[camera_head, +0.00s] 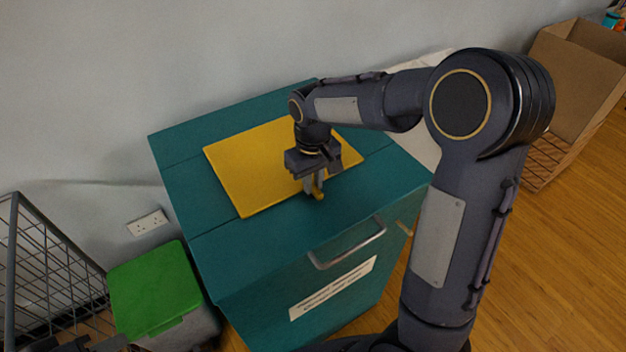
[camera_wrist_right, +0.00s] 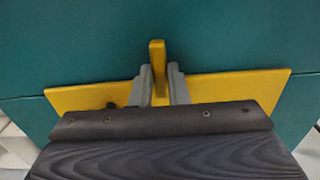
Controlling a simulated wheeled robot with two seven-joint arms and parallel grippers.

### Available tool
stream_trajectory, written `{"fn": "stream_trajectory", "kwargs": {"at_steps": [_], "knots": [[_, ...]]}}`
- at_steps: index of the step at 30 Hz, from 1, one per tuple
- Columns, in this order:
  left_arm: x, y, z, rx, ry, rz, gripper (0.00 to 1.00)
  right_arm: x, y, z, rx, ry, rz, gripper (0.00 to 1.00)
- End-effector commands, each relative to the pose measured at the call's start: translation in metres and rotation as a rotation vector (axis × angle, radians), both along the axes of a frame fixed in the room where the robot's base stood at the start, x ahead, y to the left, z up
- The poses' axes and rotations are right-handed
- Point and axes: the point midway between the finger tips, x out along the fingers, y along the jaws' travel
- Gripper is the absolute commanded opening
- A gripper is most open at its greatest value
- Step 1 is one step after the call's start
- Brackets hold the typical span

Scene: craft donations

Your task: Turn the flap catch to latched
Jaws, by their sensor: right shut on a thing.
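A yellow flap (camera_head: 245,170) lies flat on top of the teal cabinet (camera_head: 255,250). Its catch (camera_head: 319,195) is a small yellow bar at the flap's front edge. My right gripper (camera_head: 314,187) reaches down over that edge and is shut on the catch. In the right wrist view the catch (camera_wrist_right: 157,58) stands between the two grey fingers (camera_wrist_right: 160,88), and its end reaches past the flap's edge over teal surface. The fingers and palm hide its lower part. A dark part at the bottom left of the head view seems to be my left gripper (camera_head: 85,346), mostly cut off.
A metal handle (camera_head: 348,246) and a white label (camera_head: 333,288) are on the cabinet's front. A green-lidded bin (camera_head: 155,285) and a wire basket (camera_head: 45,255) stand at left. A cardboard box (camera_head: 575,75) stands at the far right.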

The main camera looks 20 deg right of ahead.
Motion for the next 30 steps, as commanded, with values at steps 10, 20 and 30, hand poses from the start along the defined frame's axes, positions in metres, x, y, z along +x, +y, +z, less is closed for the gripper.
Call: {"fn": "stream_trajectory", "kwargs": {"at_steps": [10, 20, 30], "knots": [[0.000, 0.000, 0.000, 0.000, 0.000, 0.000, 0.33, 0.000, 0.000, 0.001, 0.000, -0.002, -0.002, 0.36], [0.000, 0.000, 0.000, 0.000, 0.000, 0.000, 0.33, 0.001, 0.000, 0.008, 0.000, -0.003, -0.001, 0.36], [0.000, 0.000, 0.000, 0.000, 0.000, 0.000, 0.33, 0.001, 0.000, 0.063, 0.002, -0.005, -0.001, 0.36]]}}
